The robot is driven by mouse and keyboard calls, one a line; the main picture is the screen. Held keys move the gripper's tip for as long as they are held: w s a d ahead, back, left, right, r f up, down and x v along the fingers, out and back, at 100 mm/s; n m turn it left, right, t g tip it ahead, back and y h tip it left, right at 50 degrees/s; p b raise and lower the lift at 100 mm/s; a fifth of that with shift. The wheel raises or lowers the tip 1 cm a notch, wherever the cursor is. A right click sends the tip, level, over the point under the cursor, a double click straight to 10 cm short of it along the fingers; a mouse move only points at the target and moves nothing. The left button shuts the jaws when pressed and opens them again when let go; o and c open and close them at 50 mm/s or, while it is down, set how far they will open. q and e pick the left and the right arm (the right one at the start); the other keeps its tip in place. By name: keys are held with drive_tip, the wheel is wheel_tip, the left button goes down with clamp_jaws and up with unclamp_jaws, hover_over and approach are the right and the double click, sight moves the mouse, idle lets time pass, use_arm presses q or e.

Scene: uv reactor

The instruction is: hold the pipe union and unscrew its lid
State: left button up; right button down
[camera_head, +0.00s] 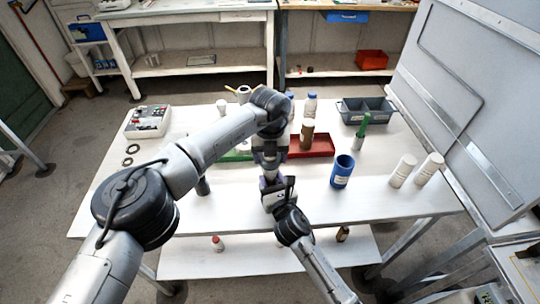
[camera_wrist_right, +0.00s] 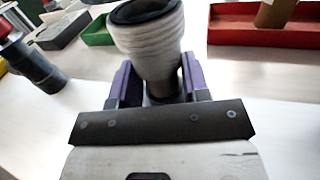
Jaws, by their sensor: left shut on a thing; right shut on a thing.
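The pipe union is a pale grey ribbed cylinder (camera_wrist_right: 150,45) with a dark round top, near the top middle of the right wrist view. My right gripper (camera_wrist_right: 158,80) is shut on its narrower lower part, with a purple finger on each side. In the head view my right gripper (camera_head: 275,190) is above the middle front of the table. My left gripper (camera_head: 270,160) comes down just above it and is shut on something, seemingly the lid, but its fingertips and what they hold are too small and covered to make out. The left gripper does not show in the right wrist view.
A blue cup (camera_head: 342,172) and two white cylinders (camera_head: 402,170) stand to the right. A red tray (camera_head: 322,146) with a brown bottle (camera_head: 307,133) is behind. A dark cylinder (camera_wrist_right: 38,66) stands to the left. A grey bin (camera_head: 368,109) is at the back right.

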use_arm(q)
drive_tip(key=shift+r, duration=0.1)
drive_tip(key=shift+r, duration=1.95)
use_arm(e)
drive_tip(key=c, duration=0.5)
unclamp_jaws()
drive_tip(key=shift+s, duration=0.1)
drive_tip(key=v, duration=1.1)
drive_tip(key=shift+s+d, duration=0.15)
drive_tip(key=shift+s, duration=0.2)
use_arm(q)
drive_tip(key=shift+r, duration=0.1)
use_arm(e)
drive_tip(key=shift+s, duration=0.1)
